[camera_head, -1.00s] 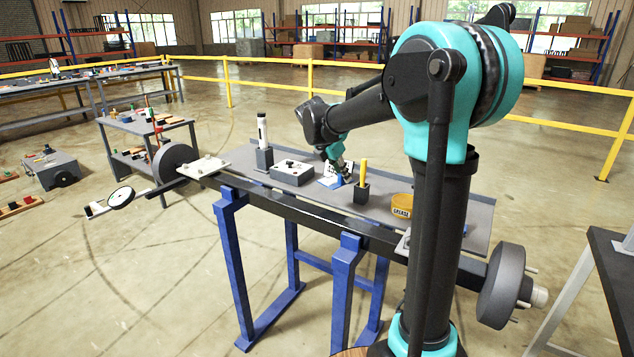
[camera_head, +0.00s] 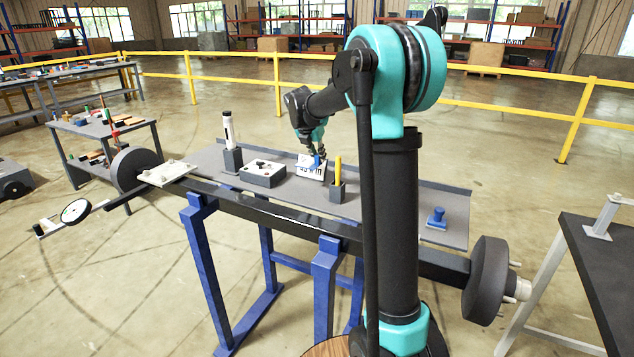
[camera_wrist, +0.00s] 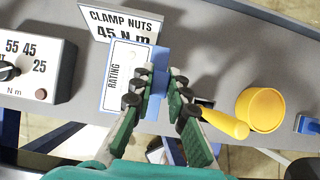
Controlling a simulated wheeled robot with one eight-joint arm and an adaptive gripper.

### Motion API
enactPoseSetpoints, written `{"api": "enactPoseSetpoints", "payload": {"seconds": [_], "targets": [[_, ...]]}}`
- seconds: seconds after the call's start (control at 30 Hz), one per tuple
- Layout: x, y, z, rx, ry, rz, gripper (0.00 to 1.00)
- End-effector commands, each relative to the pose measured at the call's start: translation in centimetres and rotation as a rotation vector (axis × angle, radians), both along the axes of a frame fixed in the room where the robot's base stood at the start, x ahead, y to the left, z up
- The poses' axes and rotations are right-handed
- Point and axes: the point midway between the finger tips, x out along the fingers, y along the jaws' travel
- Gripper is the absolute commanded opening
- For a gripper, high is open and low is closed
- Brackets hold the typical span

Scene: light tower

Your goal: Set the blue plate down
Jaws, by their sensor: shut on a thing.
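The blue plate (camera_wrist: 148,52) bears a white label reading "RATING". My gripper (camera_wrist: 158,86) is shut on a blue part of the plate, with one finger on each side. In the head view my gripper (camera_head: 318,154) is over the grey bench, with a bit of blue (camera_head: 314,163) between its fingers. The plate is in front of a white card (camera_wrist: 118,25) reading "CLAMP NUTS 45 N m". I cannot tell whether the plate touches the bench top.
A grey dial box (camera_head: 263,172) stands left of the plate. A yellow stick (camera_head: 338,170) in a dark holder and a round yellow tin (camera_wrist: 262,108) are to its right. A blue knobbed piece (camera_head: 436,218) is farther right on the bench (camera_head: 455,205).

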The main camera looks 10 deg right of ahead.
Motion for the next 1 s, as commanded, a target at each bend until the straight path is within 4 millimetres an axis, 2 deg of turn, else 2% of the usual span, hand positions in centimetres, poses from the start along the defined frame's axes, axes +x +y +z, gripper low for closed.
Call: {"api": "enactPoseSetpoints", "payload": {"seconds": [0.1,0.3,0.53,0.73,1.0], "targets": [[0.0,0.0,-3.0,0.0,0.0,0.0,0.0],[0.0,0.0,-6.1,0.0,0.0,-0.001,0.0],[0.0,0.0,-7.5,0.0,0.0,-0.001,0.0],[0.0,0.0,-10.1,0.0,0.0,-0.001,0.0],[0.0,0.0,-10.5,0.0,0.0,-0.001,0.0]]}}
